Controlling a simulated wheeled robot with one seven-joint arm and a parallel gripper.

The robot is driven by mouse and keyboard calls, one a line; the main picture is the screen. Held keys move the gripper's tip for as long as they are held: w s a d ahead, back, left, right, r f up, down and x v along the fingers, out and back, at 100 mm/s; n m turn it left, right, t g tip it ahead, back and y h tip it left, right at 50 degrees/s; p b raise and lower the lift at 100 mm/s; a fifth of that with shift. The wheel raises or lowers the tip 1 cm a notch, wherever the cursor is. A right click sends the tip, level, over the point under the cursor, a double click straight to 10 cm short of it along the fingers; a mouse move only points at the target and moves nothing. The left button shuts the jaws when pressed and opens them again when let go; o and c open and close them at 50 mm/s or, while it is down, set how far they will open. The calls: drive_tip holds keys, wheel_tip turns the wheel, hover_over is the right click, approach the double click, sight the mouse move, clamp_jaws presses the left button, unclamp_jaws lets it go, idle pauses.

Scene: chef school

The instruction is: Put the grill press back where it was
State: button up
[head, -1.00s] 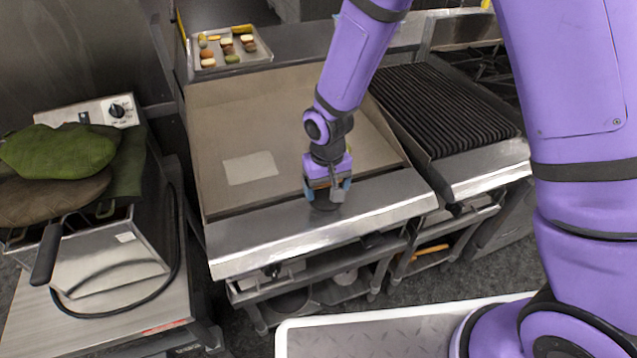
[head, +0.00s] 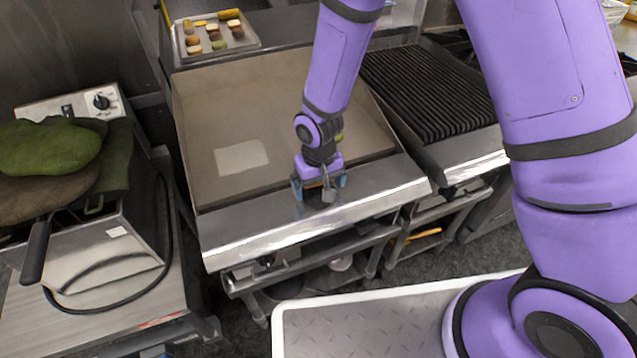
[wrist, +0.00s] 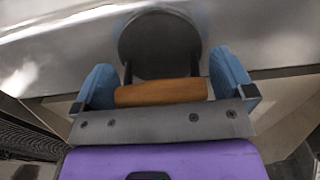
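The grill press shows in the wrist view as a round dark plate (wrist: 160,45) with a wooden handle (wrist: 160,92). It is on the shiny steel front ledge (head: 262,222) of the griddle. In the head view my gripper mostly covers it. My gripper (head: 319,190) is low over the ledge, pointing down. In the wrist view its blue fingers (wrist: 165,82) are apart, one beyond each end of the handle. The fingers look open, with no clear grip on the handle.
The flat griddle (head: 235,105) has a pale rectangular patch (head: 242,157). A small green item (head: 338,137) lies partly behind my arm. A food tray (head: 190,50) is at the back, a ribbed grill (head: 430,90) at right, a fryer with green mitts (head: 50,147) at left.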

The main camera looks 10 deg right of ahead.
wheel_tip(320, 180, up, 12)
drive_tip(key=shift+r, duration=0.1)
idle(0.5)
drive_tip(key=s+d+r+m+t, duration=0.1)
drive_tip(key=s+d+r+t, duration=0.15)
drive_tip(key=d+r, duration=1.25)
drive_tip(key=s+d+r+m+t, duration=0.1)
drive_tip(key=s+d+r, duration=0.3)
drive_tip(key=s+r, duration=0.2)
drive_tip(key=s+d+r+m+t, duration=0.1)
drive_tip(key=s+d+r, duration=0.4)
drive_tip(key=s, duration=0.5)
drive_tip(key=shift+d+r+t, duration=0.3)
drive_tip(key=shift+r+t, duration=0.05)
drive_tip(key=shift+r, duration=0.15)
